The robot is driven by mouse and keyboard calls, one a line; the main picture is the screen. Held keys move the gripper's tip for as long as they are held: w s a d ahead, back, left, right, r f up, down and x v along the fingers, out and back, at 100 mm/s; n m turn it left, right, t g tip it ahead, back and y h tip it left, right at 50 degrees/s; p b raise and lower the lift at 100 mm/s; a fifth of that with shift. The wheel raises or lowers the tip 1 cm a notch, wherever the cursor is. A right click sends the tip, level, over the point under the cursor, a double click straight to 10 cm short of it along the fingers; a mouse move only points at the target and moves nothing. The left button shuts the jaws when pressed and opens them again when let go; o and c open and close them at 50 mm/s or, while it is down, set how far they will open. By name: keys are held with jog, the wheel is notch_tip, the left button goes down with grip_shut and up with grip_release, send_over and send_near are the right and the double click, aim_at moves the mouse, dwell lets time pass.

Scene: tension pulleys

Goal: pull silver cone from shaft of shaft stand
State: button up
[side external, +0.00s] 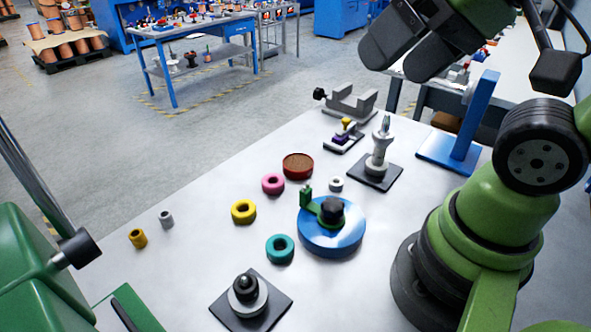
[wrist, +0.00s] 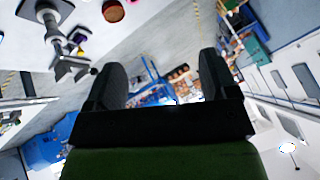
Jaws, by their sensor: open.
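A shaft stand with a black square plate (side external: 368,178) stands upright toward the back right of the table in the side external view. A silver-grey, stepped cone-like part (side external: 379,158) sits on its shaft, with a thin tip (side external: 386,124) above it. The stand also shows at the upper left of the wrist view (wrist: 54,27). My gripper (side external: 396,62) is high above and behind the stand, well apart from it. In the wrist view its two dark fingers (wrist: 163,75) are spread, with nothing between them.
A second black-plated stand (side external: 277,311) with a grey disc is in front. A blue round base (side external: 332,246), coloured rings and a red-brown round piece (side external: 298,167) lie mid-table. A blue upright bracket (side external: 470,130) and grey clamp (side external: 350,101) stand near the cone stand. The table's left side is mostly clear.

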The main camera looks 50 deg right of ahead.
jog(key=w+d+f+m+h, duration=0.2)
jog(key=w+d+f, duration=0.1)
jog(key=w+d, duration=0.15)
jog(key=m+g+h, duration=0.2)
jog(key=g, duration=0.1)
send_over(388, 116)
jog(key=a, duration=0.5)
notch_tip(388, 116, down, 10)
jog(key=shift+m+g+h, duration=0.4)
jog(key=shift+m+h, duration=0.1)
jog(key=shift+h, duration=0.1)
jog(key=d+f, duration=0.1)
jog(key=f, duration=0.1)
jog(key=s+d+f, duration=0.1)
jog(key=d+f, duration=0.1)
jog(key=shift+d+f, duration=0.15)
jog(key=shift+d, duration=0.15)
jog(key=shift+s+d+f, duration=0.1)
jog(key=shift+d+f, duration=0.2)
jog(key=shift+f, duration=0.25)
jog(key=shift+x, duration=2.15)
jog(key=shift+c, duration=0.2)
jog(key=shift+a, duration=0.1)
jog(key=c, duration=1.1)
jog(key=shift+o, duration=0.2)
jog(key=shift+r, duration=0.1)
jog(key=shift+r, duration=1.7)
